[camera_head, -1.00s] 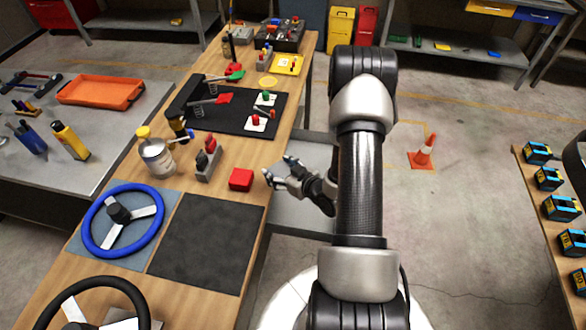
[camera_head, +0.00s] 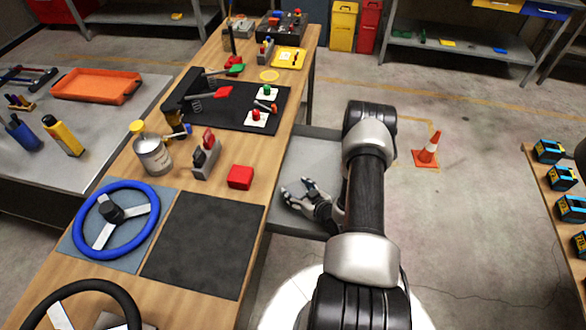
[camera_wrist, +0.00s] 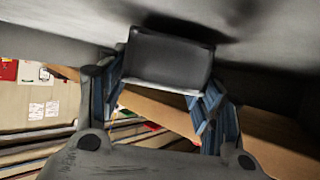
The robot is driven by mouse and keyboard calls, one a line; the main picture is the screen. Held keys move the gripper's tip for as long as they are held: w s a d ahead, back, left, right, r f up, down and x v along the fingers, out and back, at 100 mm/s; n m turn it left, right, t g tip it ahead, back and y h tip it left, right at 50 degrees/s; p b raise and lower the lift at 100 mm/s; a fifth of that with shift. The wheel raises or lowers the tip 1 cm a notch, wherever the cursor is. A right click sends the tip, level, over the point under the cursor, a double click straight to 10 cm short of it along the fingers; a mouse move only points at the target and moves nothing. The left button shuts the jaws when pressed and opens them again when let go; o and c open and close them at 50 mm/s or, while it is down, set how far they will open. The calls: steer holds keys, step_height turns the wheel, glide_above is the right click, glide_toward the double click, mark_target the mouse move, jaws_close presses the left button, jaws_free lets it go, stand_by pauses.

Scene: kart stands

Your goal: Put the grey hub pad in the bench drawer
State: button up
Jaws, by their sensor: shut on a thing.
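The grey hub pad (camera_wrist: 168,62) is a dark grey block in the wrist view. My gripper (camera_wrist: 160,88) is shut on it, with a blue-and-dark finger on each side. The bench drawer (camera_head: 313,152) is a grey tray pulled out from the right side of the wooden bench. In the head view my gripper (camera_head: 296,189) is over the front part of the drawer, close to the bench edge. The pad cannot be made out there against the grey drawer. My forearm covers the drawer's right side.
The bench (camera_head: 208,167) carries a red block (camera_head: 240,177) near its right edge, a blue steering wheel (camera_head: 115,220), a dark mat (camera_head: 203,243) and a can (camera_head: 153,155). An orange cone (camera_head: 427,151) stands on the floor at right.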

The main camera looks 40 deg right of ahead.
steer(key=b, duration=0.1)
glide_above(293, 172)
steer(key=s+a, duration=0.2)
steer(key=s, duration=0.1)
steer(key=shift+r, duration=0.15)
steer(key=shift+w+d+f+b, duration=0.35)
steer(key=shift+w+d, duration=0.15)
steer(key=shift+w, duration=0.25)
steer(key=shift+w+d+f+b, duration=0.25)
steer(key=shift+w+d, duration=0.2)
steer(key=shift+w, duration=0.25)
steer(key=shift+f+b, duration=0.2)
steer(key=shift+b, duration=0.1)
steer(key=o, duration=1.1)
steer(key=shift+r, duration=0.1)
steer(key=shift+s+r+p, duration=0.1)
steer(key=shift+r+p, duration=0.15)
steer(key=shift+p, duration=0.15)
steer(key=p+v, duration=0.1)
steer(key=v, duration=0.6)
steer(key=shift+s+a+p, duration=0.1)
steer(key=shift+s+p, duration=0.1)
steer(key=shift+p, duration=0.1)
